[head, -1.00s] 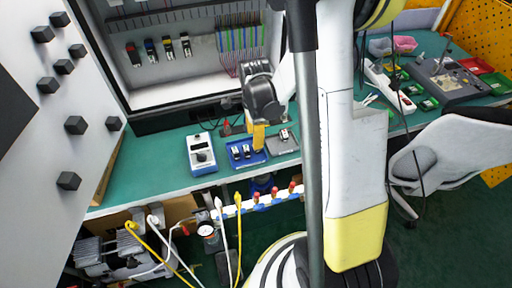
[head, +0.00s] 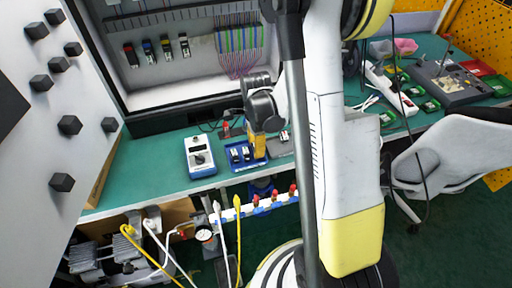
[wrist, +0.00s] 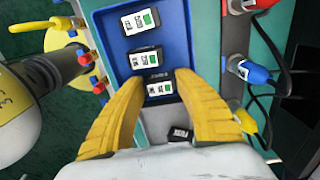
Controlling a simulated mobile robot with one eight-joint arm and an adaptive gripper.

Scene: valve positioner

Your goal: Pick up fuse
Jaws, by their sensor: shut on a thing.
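The blue tray (head: 232,167) sits on the green bench and holds small black fuses with white labels. In the wrist view the tray (wrist: 110,62) shows one fuse (wrist: 142,25) at the far end and another (wrist: 157,58) nearer. A third fuse (wrist: 160,84) lies between the yellow fingertips of my gripper (wrist: 164,86). My gripper is shut on this fuse, low at the near end of the tray. In the head view my gripper (head: 258,147) is at the tray's right side and hides part of it.
A grey tray (head: 279,148) lies right of the blue tray, with a black piece (wrist: 180,132) showing in the wrist view. A blue-white meter (head: 201,158) stands to the left. Red and blue plugs with cables (wrist: 250,72) flank the tray. An open cabinet (head: 190,80) stands behind.

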